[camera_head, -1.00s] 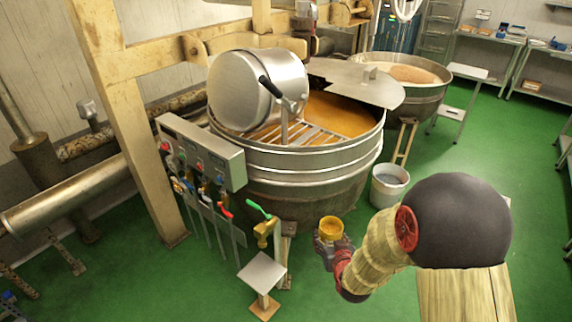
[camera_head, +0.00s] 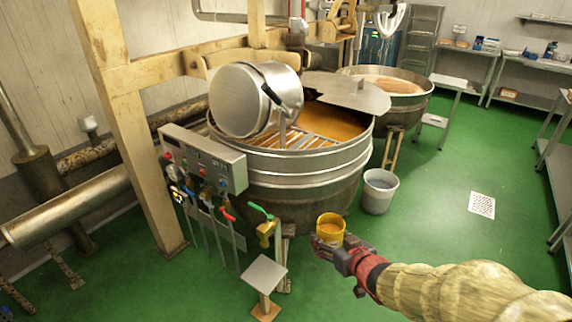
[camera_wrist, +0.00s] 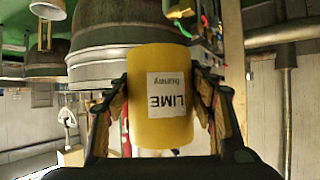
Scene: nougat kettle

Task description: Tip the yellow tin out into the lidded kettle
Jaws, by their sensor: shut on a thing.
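The yellow tin (camera_head: 330,228) is upright in the head view, with orange-brown contents at its open top. My gripper (camera_head: 328,243) is shut on the tin's sides. In the wrist view the tin (camera_wrist: 158,125) sits between both fingers, and its white label reads upside down "LIME honey". The kettle (camera_head: 300,185) is a large round metal vessel behind and left of the tin. Its flat lid piece (camera_head: 362,97) covers the back right part. A grate (camera_head: 290,142) and orange-brown contents show in its open part. The tin is outside the kettle, lower than its rim and in front of it.
A metal drum (camera_head: 240,98) rests over the kettle's left side. A control box (camera_head: 205,158) and a green-handled tap (camera_head: 264,228) stand in front. A small stand (camera_head: 264,273) is left of my gripper. A grey bucket (camera_head: 379,190) is behind it.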

